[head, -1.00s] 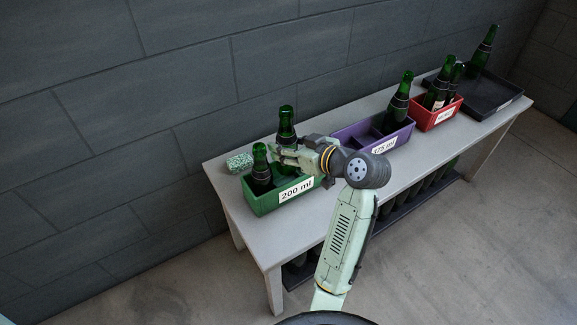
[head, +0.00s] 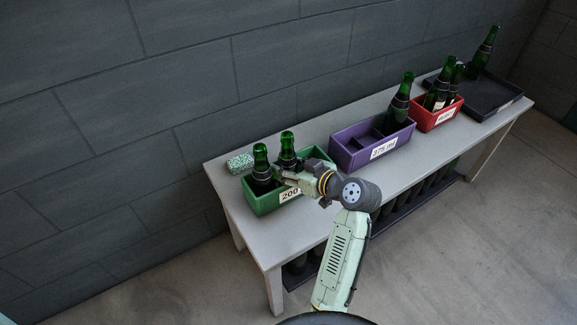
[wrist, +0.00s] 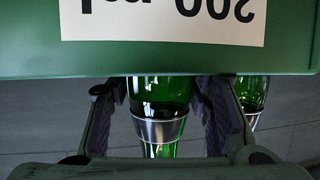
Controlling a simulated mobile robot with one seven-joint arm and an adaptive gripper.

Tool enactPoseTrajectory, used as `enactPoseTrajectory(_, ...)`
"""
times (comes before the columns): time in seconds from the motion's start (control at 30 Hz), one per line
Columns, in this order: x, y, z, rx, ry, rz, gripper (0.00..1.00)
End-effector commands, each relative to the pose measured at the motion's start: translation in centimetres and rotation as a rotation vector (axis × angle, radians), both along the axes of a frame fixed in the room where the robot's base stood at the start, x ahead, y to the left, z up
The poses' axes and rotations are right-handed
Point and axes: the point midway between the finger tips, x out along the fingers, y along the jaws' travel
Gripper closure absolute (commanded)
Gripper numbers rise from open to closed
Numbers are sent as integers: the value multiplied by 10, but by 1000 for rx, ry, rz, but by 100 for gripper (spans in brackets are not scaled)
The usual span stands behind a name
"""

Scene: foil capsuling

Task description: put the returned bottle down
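The returned bottle (head: 287,146), dark green glass, stands upright in the green 200 ml bin (head: 257,207), beside another green bottle (head: 260,160) to its left. Its base is hidden by the bin wall, so I cannot tell whether it touches the floor. My gripper (head: 287,176) reaches over the bin's right part. In the wrist view, the fingers lie against both sides of the bottle (wrist: 160,92), which shows a silver band. The upside-down 200 ml label on the bin (wrist: 40,62) fills the top of that view.
A speckled green-white block (head: 240,162) lies behind the bin. To the right stand a purple 375 ml bin (head: 345,157) with a bottle, a red bin (head: 433,122) with several bottles and a black tray (head: 497,100). The table's front left (head: 270,245) is clear.

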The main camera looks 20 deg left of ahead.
Motion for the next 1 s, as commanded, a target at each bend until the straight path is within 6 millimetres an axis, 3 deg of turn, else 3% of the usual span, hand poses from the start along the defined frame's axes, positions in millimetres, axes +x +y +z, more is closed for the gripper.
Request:
enactPoseTrajectory(0.47,-1,-3,5,0,1,0,47)
enactPoseTrajectory(1.0,-43,-87,43,-1,-1,-3,47)
